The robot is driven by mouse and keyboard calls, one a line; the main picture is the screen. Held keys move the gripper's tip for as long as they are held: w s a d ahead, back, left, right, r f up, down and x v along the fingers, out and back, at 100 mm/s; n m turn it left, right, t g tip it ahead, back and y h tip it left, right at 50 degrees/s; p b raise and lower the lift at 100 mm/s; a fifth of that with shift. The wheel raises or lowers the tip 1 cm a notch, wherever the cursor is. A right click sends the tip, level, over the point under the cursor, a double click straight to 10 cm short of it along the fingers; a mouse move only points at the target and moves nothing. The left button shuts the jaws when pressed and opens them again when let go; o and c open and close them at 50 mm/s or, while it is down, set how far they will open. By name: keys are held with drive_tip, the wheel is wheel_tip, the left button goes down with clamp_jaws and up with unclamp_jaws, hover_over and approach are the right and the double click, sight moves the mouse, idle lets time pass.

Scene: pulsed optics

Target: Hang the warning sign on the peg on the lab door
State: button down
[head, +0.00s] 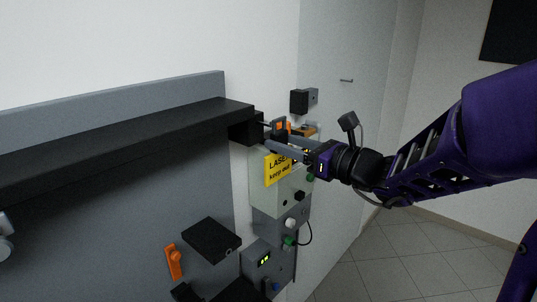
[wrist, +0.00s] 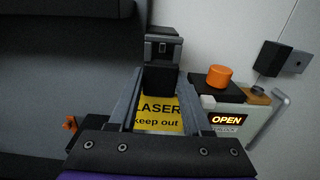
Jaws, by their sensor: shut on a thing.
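The yellow warning sign (head: 278,168), reading "LASER keep out", hangs just below my gripper (head: 276,140), by the end of the black shelf. In the wrist view the sign (wrist: 158,114) shows between and beyond the fingers. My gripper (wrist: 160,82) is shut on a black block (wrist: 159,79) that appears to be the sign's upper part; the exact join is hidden. The pale grey lab door (head: 345,120) is to the right and behind, with a small handle (head: 346,80). I cannot make out the peg clearly.
The black shelf (head: 120,130) runs along the left, close to my gripper. A control box with an "OPEN" display (wrist: 226,119) and an orange knob (wrist: 219,76) stands close on the right. A black box (head: 302,101) is mounted near the door. Floor at right is clear.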

sight(283, 142)
drive_tip(key=shift+p+v, duration=0.3)
drive_tip(key=shift+v, duration=2.15)
